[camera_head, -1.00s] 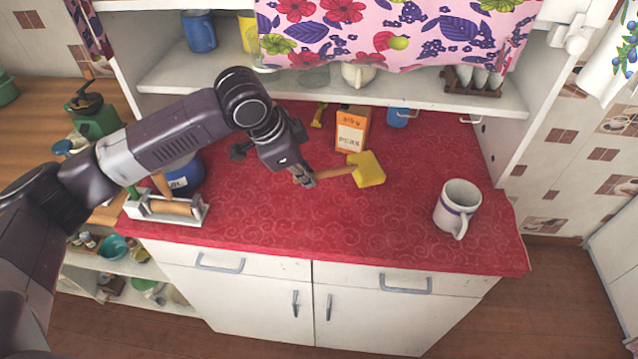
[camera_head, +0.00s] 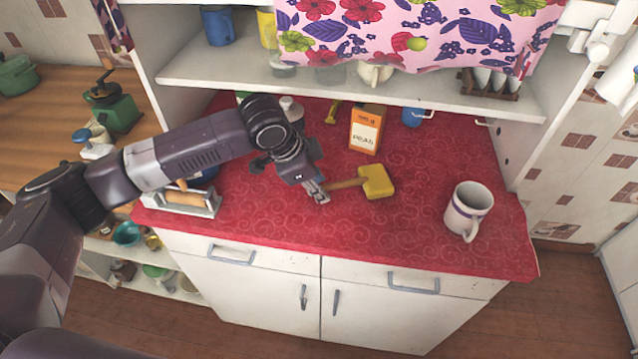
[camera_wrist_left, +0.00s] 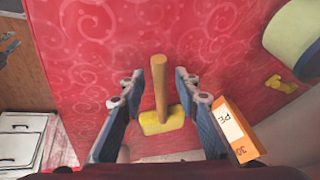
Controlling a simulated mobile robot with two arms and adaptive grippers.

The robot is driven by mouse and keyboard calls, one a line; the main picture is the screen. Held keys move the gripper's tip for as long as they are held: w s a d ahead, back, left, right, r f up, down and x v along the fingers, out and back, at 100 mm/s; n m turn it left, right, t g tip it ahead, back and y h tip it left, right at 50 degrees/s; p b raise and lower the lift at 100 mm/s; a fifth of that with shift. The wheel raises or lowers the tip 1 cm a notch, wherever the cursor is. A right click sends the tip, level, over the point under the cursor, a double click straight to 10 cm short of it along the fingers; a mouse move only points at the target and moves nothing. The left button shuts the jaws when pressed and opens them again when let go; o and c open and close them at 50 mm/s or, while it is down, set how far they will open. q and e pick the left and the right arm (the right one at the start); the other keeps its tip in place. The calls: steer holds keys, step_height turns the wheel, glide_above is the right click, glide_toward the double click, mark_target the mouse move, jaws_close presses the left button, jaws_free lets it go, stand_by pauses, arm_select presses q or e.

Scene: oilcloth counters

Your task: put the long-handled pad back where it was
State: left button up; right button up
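The long-handled pad (camera_head: 377,182) has a yellow block head and a wooden handle. It appears to lie on the red counter (camera_head: 270,235), with its head to the right and its handle pointing left to my left gripper. My left gripper (camera_head: 319,194) is at the handle's left end and hides part of it. In the left wrist view, the fingers of that gripper (camera_wrist_left: 162,90) are spread apart, with the pad (camera_wrist_left: 159,88) showing between them and a gap on each side of the handle. My right gripper is not in view.
An orange peas box (camera_head: 366,130) stands behind the pad. A white mug (camera_head: 468,210) stands at the right. A holder with a wooden roller (camera_head: 187,200) is at the left edge. A shelf (camera_head: 350,92) overhangs the back. The front middle of the counter is clear.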

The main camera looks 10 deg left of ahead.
arm_select(q)
steer(key=shift+a+r, duration=0.1)
steer(key=shift+r, duration=0.4)
steer(key=b+v, duration=0.1)
steer(key=v, duration=1)
steer(key=shift+b, duration=0.3)
steer(key=shift+s+r, duration=0.1)
